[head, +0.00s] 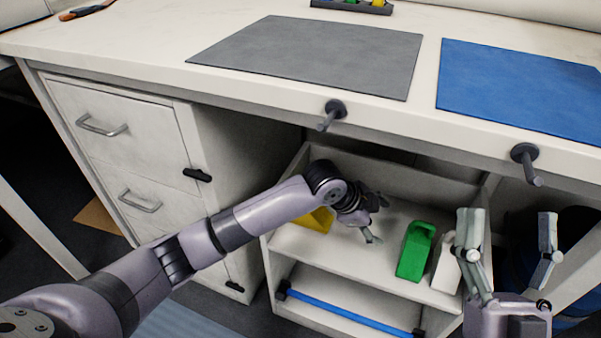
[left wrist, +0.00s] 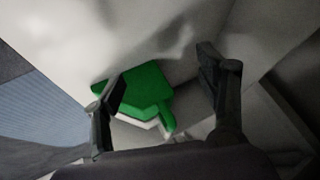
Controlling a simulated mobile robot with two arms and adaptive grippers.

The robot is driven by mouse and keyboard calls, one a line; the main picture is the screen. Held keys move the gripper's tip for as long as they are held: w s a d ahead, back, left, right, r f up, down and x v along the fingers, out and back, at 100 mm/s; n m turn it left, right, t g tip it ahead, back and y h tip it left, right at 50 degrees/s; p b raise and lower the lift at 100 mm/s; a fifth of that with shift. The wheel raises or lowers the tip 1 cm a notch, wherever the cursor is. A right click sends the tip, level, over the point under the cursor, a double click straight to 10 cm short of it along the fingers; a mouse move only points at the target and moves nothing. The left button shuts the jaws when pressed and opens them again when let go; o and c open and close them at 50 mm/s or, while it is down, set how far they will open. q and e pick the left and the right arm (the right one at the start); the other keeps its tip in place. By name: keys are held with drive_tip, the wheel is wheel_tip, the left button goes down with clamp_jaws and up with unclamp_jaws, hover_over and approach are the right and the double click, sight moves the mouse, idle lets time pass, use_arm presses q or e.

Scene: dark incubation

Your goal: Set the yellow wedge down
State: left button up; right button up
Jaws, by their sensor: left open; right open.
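The yellow wedge (head: 318,220) rests on the upper shelf of the low white cabinet under the bench. My left arm hides part of it in the head view, and it does not show in the left wrist view. My left gripper (head: 376,220) is open over that shelf, to the right of the wedge and apart from it. In the left wrist view its two fingers (left wrist: 160,70) are spread with nothing held between them. My right gripper (head: 509,214) is open and empty at the lower right, in front of the cabinet's right end.
A green block with a handle (head: 413,252) stands on the shelf right of my left gripper, also in the left wrist view (left wrist: 135,92). A white object (head: 446,268) is beside it. A blue bar (head: 350,310) crosses the lower shelf. Hooks (head: 334,110) stick out from the bench edge.

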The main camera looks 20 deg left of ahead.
use_arm(q)
drive_tip(key=s+d+r+n+t+h, duration=0.1)
drive_tip(key=d+r+n+t+h, duration=0.1)
drive_tip(key=d+r, duration=0.1)
drive_tip(key=s+d+r+t+h, duration=0.1)
drive_tip(key=d+r+t+h, duration=0.1)
drive_tip(key=shift+s+d+n, duration=0.15)
drive_tip(key=shift+s+n, duration=0.2)
drive_tip(key=shift+n, duration=0.05)
drive_tip(key=s+a+r+n+t+y, duration=0.1)
drive_tip(key=s+a+r+n+t, duration=0.4)
drive_tip(key=s+a+r+t, duration=0.3)
drive_tip(key=s+a+r+n+t+y, duration=0.2)
drive_tip(key=s+a+r+n+t, duration=0.4)
drive_tip(key=r, duration=0.8)
drive_tip(key=s+a+t, duration=0.2)
drive_tip(key=a, duration=0.1)
drive_tip(key=shift+s+r+t, duration=0.15)
drive_tip(key=shift+t, duration=0.15)
drive_tip(key=shift+a, duration=0.1)
